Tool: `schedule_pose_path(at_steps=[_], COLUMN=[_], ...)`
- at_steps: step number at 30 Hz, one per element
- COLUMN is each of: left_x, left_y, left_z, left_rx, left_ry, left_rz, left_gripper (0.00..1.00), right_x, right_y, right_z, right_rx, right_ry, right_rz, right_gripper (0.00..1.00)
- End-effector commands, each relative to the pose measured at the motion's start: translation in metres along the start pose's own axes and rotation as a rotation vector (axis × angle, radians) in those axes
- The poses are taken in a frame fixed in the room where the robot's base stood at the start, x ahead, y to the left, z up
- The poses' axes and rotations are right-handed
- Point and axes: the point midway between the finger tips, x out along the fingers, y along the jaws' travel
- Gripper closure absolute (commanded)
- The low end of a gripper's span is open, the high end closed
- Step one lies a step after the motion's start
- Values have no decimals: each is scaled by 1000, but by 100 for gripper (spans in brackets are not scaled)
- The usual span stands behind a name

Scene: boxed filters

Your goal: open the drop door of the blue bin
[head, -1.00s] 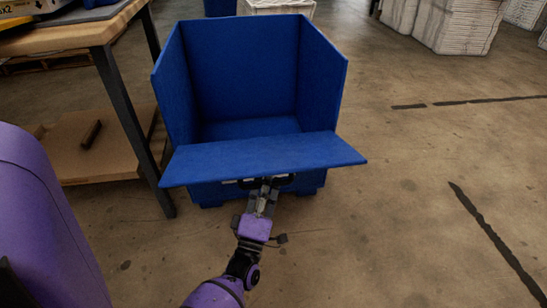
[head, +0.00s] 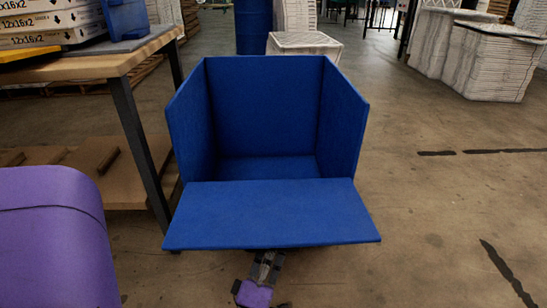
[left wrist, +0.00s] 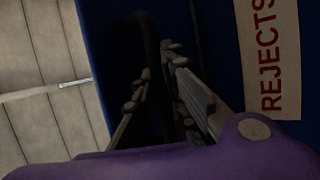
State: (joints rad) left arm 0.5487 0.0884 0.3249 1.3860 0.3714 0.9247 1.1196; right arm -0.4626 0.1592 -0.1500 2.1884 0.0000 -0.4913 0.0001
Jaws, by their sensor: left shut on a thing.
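The blue bin (head: 265,105) stands on the floor in the middle of the head view, open at the top and front. Its drop door (head: 270,213) is folded out towards me, hinged at its rear edge, with its inner face up. My left gripper (head: 266,262) is under the door's front edge, its tips partly hidden. In the left wrist view it (left wrist: 158,75) is shut on the dark door handle (left wrist: 148,32), beside a "REJECTS" label (left wrist: 268,55) on the blue panel. My right gripper is not in view.
A wooden-topped table (head: 95,65) with a dark leg stands close to the bin's left, carrying boxes. A white crate (head: 304,44) and a blue barrel (head: 252,25) stand behind the bin. Stacked white crates (head: 490,62) are at the back right. The floor to the right is clear.

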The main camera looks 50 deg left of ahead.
Motion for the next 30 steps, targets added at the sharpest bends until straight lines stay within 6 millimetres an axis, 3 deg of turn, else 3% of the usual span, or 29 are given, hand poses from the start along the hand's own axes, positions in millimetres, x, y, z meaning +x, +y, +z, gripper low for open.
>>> schedule_pose_path(at_steps=[1,5,20,25,30], left_x=[-3,-2,-1,-20,-57], left_y=[1,1,1,0,0], left_z=[5,4,1,1,1], left_rx=[-5,-4,-1,0,0], left_ry=[-7,-5,-1,-2,-3], left_rz=[0,1,2,-2,-4], left_gripper=[87,70,70,70,70], right_x=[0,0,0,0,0], right_y=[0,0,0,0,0], right_z=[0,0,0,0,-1], right_rx=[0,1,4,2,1], right_ry=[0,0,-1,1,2], right_rz=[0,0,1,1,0], right_gripper=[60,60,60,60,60])
